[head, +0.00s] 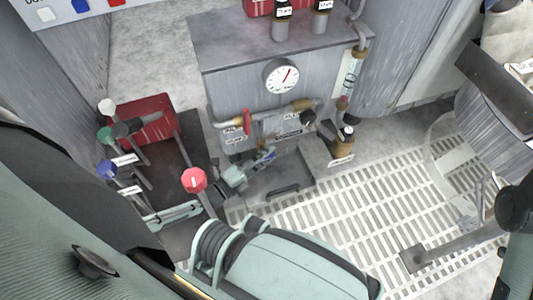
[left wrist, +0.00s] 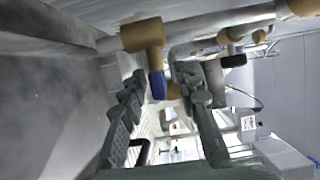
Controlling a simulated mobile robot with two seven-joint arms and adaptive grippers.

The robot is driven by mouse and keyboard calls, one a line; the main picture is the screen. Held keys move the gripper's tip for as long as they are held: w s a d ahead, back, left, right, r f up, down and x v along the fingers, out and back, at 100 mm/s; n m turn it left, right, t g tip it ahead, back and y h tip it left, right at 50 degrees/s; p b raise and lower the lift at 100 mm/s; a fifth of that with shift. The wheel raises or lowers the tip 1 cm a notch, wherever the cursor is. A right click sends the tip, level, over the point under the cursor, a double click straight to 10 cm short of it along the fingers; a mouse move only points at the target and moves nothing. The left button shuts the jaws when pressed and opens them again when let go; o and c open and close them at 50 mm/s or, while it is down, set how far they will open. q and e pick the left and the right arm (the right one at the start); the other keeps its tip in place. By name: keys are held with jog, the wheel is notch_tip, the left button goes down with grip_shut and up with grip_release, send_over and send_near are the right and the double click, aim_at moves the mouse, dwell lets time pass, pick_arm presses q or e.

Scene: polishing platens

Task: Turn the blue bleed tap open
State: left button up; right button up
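The blue bleed tap (left wrist: 157,85) shows in the left wrist view as a short blue handle below a brass fitting (left wrist: 143,36). In the head view the blue tap (head: 269,155) is small and partly hidden at the foot of the grey cabinet, under the pipe. My left gripper (left wrist: 160,80) is open, with its two dark fingers on either side of the blue handle. A gap shows on both sides; I cannot tell how deep the handle sits between them. In the head view the left gripper (head: 255,165) reaches the tap from below left. My right gripper is not in view.
A red-handled valve (head: 247,122), a black knob (head: 308,117) and a gauge (head: 282,76) are close above the tap. Levers with coloured knobs, including a red one (head: 194,180), stand left of my left arm. White floor grating (head: 350,215) lies to the right.

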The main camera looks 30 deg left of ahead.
pick_arm(q)
grip_shut()
jog(key=shift+w+a+f+n+t, duration=0.15)
jog(key=shift+n+t, duration=0.35)
jog(key=shift+t, duration=0.5)
jog(key=shift+h, duration=0.3)
jog(key=shift+t, duration=0.3)
grip_release()
jog(key=shift+s, duration=0.2)
jog(key=v, duration=0.7)
jog(key=shift+s, duration=0.2)
